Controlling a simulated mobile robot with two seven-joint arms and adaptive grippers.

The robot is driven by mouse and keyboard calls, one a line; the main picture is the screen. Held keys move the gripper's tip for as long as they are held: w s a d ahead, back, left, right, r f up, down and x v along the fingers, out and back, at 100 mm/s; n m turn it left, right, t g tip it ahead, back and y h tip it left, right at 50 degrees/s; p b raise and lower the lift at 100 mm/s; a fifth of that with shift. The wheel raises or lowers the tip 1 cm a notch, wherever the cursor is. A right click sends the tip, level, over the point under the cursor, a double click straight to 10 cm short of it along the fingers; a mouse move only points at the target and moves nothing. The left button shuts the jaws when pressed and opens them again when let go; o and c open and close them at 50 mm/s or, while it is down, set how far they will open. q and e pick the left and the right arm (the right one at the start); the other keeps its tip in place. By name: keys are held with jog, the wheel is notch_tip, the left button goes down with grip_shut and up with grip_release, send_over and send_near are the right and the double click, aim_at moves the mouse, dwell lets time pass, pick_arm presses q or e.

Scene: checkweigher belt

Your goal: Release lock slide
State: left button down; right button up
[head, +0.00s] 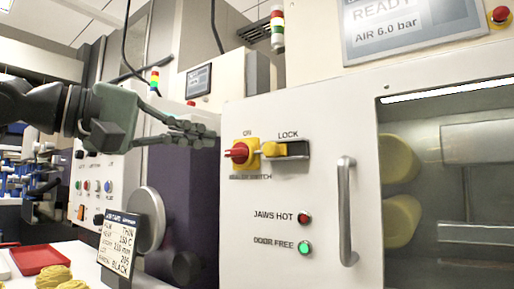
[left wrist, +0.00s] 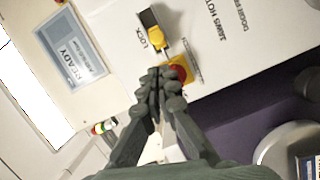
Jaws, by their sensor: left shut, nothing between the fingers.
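The yellow lock slide (head: 274,149) sits at the left end of its slot under the word LOCK on the white machine front. It also shows in the left wrist view (left wrist: 151,22). The red rotary switch knob (head: 238,152) on its yellow plate is just left of it, partly seen behind my fingers in the left wrist view (left wrist: 179,73). My left gripper (head: 208,136) is shut and empty, its tips left of and slightly above the red knob, apart from the slide. In the left wrist view its fingertips (left wrist: 158,77) point toward the switch. My right gripper is out of view.
A vertical door handle (head: 345,212) stands out below and right of the slide. The red JAWS HOT lamp (head: 304,218) and bright green DOOR FREE lamp (head: 304,248) are left of it. A sign card (head: 118,245) and red tray (head: 40,258) stand lower left.

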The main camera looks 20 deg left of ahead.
aim_at(270, 145)
pick_arm(q)
jog(key=shift+a, duration=0.2)
jog(key=p+x, duration=0.1)
jog(key=x, duration=0.9)
jog(key=shift+p, duration=0.4)
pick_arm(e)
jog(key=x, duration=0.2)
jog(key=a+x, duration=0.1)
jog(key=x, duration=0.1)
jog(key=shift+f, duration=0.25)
pick_arm(q)
jog(key=d, duration=0.1)
jog(key=s+d, duration=0.1)
jog(key=d, duration=0.1)
jog(key=shift+s+d+r, duration=0.1)
jog(key=shift+d, duration=0.1)
jog(key=shift+s, duration=0.1)
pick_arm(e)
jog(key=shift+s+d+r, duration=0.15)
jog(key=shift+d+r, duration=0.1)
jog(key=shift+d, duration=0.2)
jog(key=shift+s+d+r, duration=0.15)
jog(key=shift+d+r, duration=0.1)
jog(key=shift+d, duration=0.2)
